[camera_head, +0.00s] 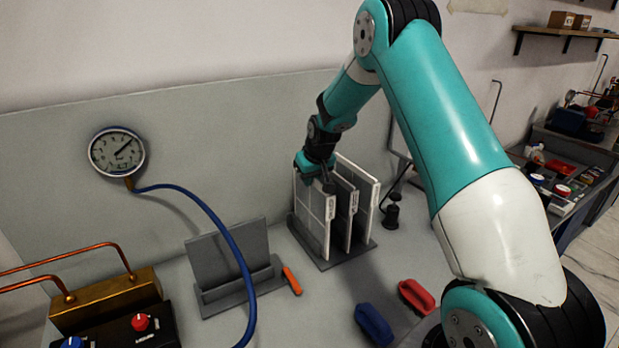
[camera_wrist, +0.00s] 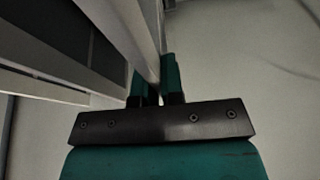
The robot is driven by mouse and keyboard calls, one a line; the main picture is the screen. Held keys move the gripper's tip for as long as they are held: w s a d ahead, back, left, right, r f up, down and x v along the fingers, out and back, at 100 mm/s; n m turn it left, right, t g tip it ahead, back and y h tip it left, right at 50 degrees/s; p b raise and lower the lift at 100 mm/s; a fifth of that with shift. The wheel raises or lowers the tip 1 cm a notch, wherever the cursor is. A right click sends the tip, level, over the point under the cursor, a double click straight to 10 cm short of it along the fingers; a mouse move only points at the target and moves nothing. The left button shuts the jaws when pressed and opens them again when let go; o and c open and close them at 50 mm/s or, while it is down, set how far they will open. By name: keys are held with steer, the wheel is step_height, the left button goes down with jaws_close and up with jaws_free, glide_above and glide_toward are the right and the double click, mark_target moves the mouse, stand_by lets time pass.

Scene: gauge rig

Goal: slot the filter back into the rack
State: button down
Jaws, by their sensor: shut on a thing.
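The rack (camera_head: 352,254) is a grey base on the bench holding upright panels side by side. The filter (camera_head: 313,217) is a white-framed panel at the rack's left side, standing upright with its lower edge at the base. I cannot tell whether it is fully seated. My gripper (camera_head: 318,180) is at the filter's top edge, shut on it. In the wrist view my gripper's teal fingers (camera_wrist: 157,82) close on the pale panel edge (camera_wrist: 142,45). A grey panel (camera_head: 346,212) and another white-framed panel (camera_head: 366,206) stand to the right of the filter.
A grey stand (camera_head: 228,262) and an orange-handled tool (camera_head: 292,281) lie left of the rack. A blue hose (camera_head: 221,226) runs down from the gauge (camera_head: 117,152). Blue (camera_head: 374,325) and red (camera_head: 416,297) handled pieces lie in front. A small black object (camera_head: 391,213) stands right of the rack.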

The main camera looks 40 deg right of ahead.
steer(key=shift+f+b, duration=0.35)
steer(key=shift+f, duration=0.25)
steer(key=c, duration=1.2)
jaws_free()
steer(key=shift+r, duration=0.1)
steer(key=shift+o, duration=0.2)
steer(key=b+v, duration=0.3)
steer(key=v, duration=1.4)
steer(key=shift+r+b, duration=0.15)
steer(key=shift+b, duration=0.2)
steer(key=shift+s+a, duration=0.1)
steer(key=s+a+n+g+y, duration=0.1)
steer(key=s+a+n, duration=0.1)
steer(key=s+a, duration=0.55)
steer(key=s+a+n+y, duration=0.2)
steer(key=s+a, duration=0.3)
steer(key=a, duration=0.6)
steer(key=s+a+f+n+g, duration=0.1)
steer(key=s+a+n, duration=0.1)
steer(key=s+a, duration=0.3)
steer(key=s+a+f+n+g+y, duration=0.1)
steer(key=s+a, duration=0.4)
steer(key=s, duration=0.8)
steer(key=shift+f+n+g+y, duration=0.3)
steer(key=shift+n+g, duration=0.3)
steer(key=shift+g, duration=0.1)
